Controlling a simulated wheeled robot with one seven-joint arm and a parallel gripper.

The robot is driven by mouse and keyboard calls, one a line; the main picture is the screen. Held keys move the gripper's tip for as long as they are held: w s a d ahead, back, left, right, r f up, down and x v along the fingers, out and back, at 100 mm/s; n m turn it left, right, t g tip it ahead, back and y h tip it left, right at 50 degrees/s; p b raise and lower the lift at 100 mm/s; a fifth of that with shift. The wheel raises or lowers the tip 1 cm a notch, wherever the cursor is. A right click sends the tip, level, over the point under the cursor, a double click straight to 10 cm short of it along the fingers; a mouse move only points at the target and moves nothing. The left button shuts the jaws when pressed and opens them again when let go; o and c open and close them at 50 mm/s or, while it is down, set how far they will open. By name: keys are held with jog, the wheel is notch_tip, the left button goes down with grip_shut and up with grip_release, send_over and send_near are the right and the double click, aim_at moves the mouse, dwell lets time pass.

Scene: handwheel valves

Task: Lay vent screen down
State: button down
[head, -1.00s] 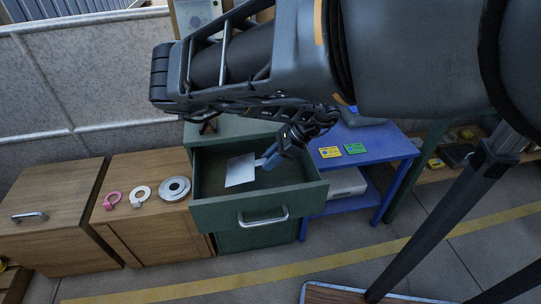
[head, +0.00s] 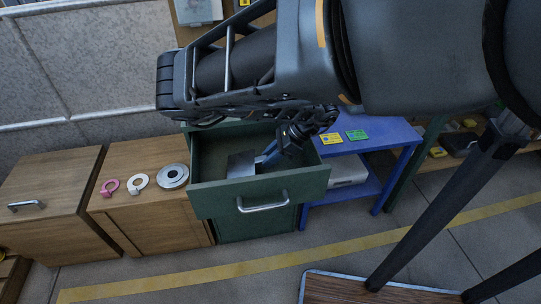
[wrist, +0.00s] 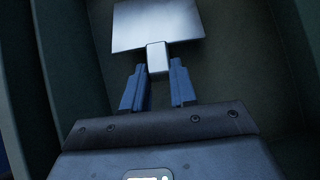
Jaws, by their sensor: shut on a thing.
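The vent screen (head: 241,164) is a flat, grey, squarish plate with a small tab. It is inside the open green drawer (head: 262,202), near the drawer's left side. My gripper (head: 268,157) reaches down into the drawer from the upper right and is shut on the tab. In the wrist view the plate (wrist: 158,24) extends ahead of the blue fingers of my gripper (wrist: 157,74), with the tab between them. I cannot tell whether the plate touches the drawer floor.
A wooden cabinet left of the drawer bears a pink ring (head: 110,187), a white ring (head: 138,183) and a grey disc (head: 173,176). A blue table (head: 375,138) on the right holds a yellow card (head: 330,139) and a green card (head: 356,134). The drawer walls surround my gripper.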

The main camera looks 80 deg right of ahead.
jog(key=shift+f+b, duration=0.4)
jog(key=shift+f, duration=0.6)
jog(key=c, duration=0.7)
grip_release()
jog(key=shift+c, duration=0.2)
jog(key=o, duration=0.6)
jog(key=shift+c, duration=0.2)
notch_tip(320, 180, up, 7)
jog(key=p, duration=0.7)
